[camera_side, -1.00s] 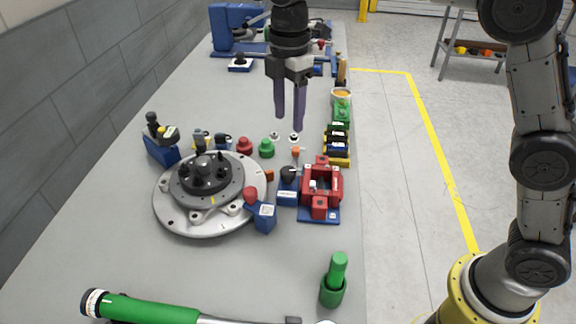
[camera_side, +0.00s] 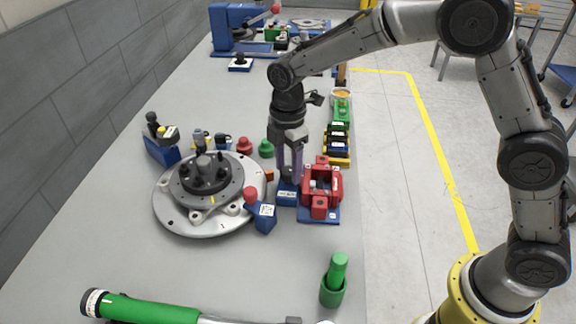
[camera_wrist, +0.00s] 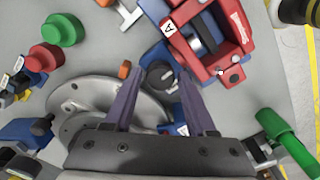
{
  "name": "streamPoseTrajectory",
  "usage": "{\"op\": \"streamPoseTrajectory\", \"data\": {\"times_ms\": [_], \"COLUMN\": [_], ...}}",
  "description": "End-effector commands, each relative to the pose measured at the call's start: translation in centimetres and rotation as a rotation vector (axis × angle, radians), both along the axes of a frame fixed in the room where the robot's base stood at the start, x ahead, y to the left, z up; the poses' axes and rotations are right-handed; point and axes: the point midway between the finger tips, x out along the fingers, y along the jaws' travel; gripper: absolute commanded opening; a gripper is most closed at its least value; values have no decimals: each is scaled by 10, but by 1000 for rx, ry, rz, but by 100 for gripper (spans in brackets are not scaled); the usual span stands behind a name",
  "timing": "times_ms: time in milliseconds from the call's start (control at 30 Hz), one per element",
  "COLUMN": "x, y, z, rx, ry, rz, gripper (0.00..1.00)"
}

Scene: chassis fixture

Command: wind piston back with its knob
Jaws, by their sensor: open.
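The red caliper-like fixture (camera_side: 322,172) stands on a blue base at the right side of the bench. In the wrist view the red fixture (camera_wrist: 234,38) is at the upper right, with a grey cylindrical part, perhaps the piston, inside its opening. A dark round knob (camera_wrist: 160,75) with a pale mark sits beside it on a blue block (camera_side: 286,198). My gripper (camera_side: 291,180) points down over the knob, its purple fingers open. In the wrist view my gripper (camera_wrist: 159,72) has a finger on either side of the knob; contact is unclear. In the side view the fingers largely hide the knob.
A round metal disc with a hub (camera_side: 165,210) lies close on the left. A red-topped blue block (camera_side: 264,217) stands between disc and fixture. A green peg in a holder (camera_side: 334,285) is in front. Coloured blocks (camera_side: 338,145) line the right edge behind the fixture.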

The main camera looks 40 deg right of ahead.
Motion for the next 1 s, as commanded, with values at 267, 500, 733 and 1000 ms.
{"op": "streamPoseTrajectory", "data": {"times_ms": [267, 500, 733, 1000], "x": [0, 0, 0, 0], "y": [0, 0, 0, 0], "z": [-3, -2, -2, -2], "rx": [0, 0, 0, 0], "ry": [1, 1, 1, 1], "rz": [0, 0, -1, -50], "gripper": [56, 19, 0, 0]}}
